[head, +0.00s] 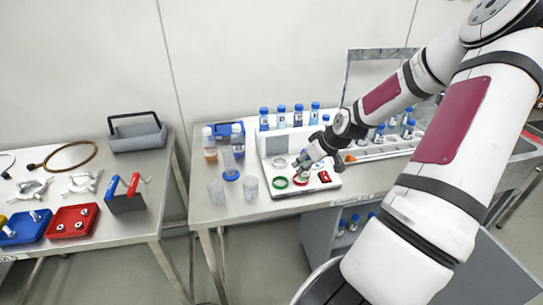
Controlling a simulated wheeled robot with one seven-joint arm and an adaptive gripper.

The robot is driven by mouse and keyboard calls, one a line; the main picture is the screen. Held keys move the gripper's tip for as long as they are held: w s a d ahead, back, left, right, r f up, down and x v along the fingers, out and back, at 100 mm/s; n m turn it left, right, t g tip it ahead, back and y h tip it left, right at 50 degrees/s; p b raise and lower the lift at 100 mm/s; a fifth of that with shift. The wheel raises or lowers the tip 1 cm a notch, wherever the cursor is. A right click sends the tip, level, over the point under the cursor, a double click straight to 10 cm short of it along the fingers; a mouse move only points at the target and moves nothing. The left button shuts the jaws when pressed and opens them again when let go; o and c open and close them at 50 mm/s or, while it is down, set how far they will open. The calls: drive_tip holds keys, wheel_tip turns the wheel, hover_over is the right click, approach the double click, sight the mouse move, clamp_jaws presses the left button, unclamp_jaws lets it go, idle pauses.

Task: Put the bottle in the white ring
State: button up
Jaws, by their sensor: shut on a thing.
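My gripper (300,165) points down over the white tray-like station (268,196) on the middle bench. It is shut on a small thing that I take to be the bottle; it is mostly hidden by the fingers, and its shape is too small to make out. A pale round mark that looks like the white ring (279,162) lies on the station, to the left of my gripper. A green ring (280,183) is in front of it. A red ring (300,183) lies just below my gripper. I cannot tell whether the held thing touches the station.
Blue-capped bottles (281,117) stand along the station's back ledge. Clear beakers (251,187) and a blue-based cylinder (230,165) stand to its left. A red object (324,177) lies at its right. The left table (125,229) holds trays and tools.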

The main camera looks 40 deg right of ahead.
drive_tip(key=shift+w+d+f+b, duration=0.25)
drive_tip(key=shift+w+d+f, duration=0.55)
drive_tip(key=shift+w, duration=1.75)
drive_tip(key=shift+w+d+f+b, duration=0.25)
drive_tip(key=shift+w+d+f, duration=0.5)
drive_tip(key=shift+w, duration=1.85)
drive_tip(key=shift+w+d+f+b, duration=0.25)
drive_tip(key=shift+w+d+f, duration=0.55)
drive_tip(key=shift+w, duration=1.75)
drive_tip(key=shift+a+f, duration=0.2)
drive_tip(key=shift+f, duration=0.05)
drive_tip(key=o, duration=1.2)
